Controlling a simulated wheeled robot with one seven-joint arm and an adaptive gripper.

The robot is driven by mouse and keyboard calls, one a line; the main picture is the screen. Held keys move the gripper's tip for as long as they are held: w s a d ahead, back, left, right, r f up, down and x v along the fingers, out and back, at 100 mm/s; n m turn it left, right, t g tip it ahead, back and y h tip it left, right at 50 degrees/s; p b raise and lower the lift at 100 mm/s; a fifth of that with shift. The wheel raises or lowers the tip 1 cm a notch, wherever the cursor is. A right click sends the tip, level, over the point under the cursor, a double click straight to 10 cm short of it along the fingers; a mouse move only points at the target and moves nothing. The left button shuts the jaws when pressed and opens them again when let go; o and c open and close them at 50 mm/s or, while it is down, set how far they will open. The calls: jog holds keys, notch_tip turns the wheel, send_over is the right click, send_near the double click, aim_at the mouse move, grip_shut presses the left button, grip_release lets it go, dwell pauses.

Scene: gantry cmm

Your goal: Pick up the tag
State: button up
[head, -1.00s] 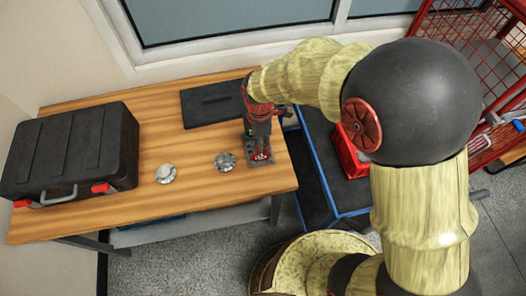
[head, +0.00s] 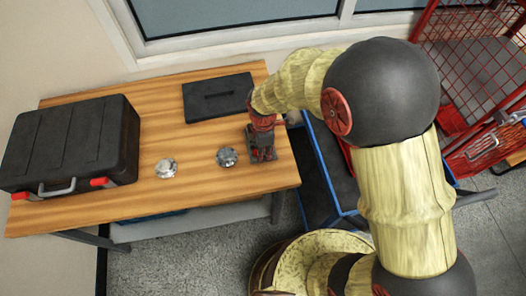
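My gripper (head: 262,153) points down at the right end of the wooden table (head: 205,186). A small dark grey piece (head: 252,158) shows beside and beneath its fingers and is mostly hidden by them. I cannot tell whether this piece is the tag, and I see no other clear tag. The fingers are too small and dark to show whether they are open, shut or holding anything.
Two round metallic pieces (head: 165,168) (head: 227,157) lie left of my gripper. A black case (head: 70,145) fills the table's left end. A flat black panel (head: 218,97) lies at the back. A blue-framed cart (head: 335,185) and red wire trolley (head: 480,85) stand right.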

jog(key=shift+c, duration=1.2)
jog(key=c, duration=0.4)
grip_shut()
jog(key=shift+r, duration=0.6)
notch_tip(320, 180, up, 2)
jog(key=shift+s+r+p, duration=0.1)
jog(key=shift+r+p, duration=0.15)
jog(key=shift+p, duration=0.2)
jog(key=s+d+r+p, duration=0.3)
jog(key=s+r, duration=0.6)
jog(key=s, duration=0.4)
jog(key=shift+s+d+r, duration=0.15)
jog(key=shift+d, duration=0.1)
